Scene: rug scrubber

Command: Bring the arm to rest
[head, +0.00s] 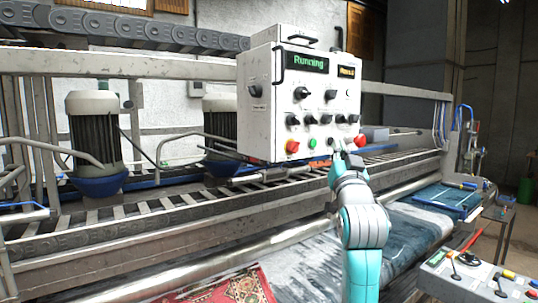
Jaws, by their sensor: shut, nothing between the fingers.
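My arm reaches up from the bottom of the head view, in teal and grey. My gripper (341,152) is shut and empty, at the lower edge of the white control box (262,110), near its lower right buttons. I cannot tell whether it touches the box. The box has a green display (307,61) reading "Running" and a smaller amber display (346,72). Its front carries several black knobs, a red button (292,146), a green button (312,142) and another red control (360,140).
The rug scrubber's long metal frame (120,245) runs across the view, with motors (94,130) behind. A red patterned rug (240,290) lies at the bottom. A second control panel (470,275) with levers stands at the lower right. A blue tray (448,197) sits at the right.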

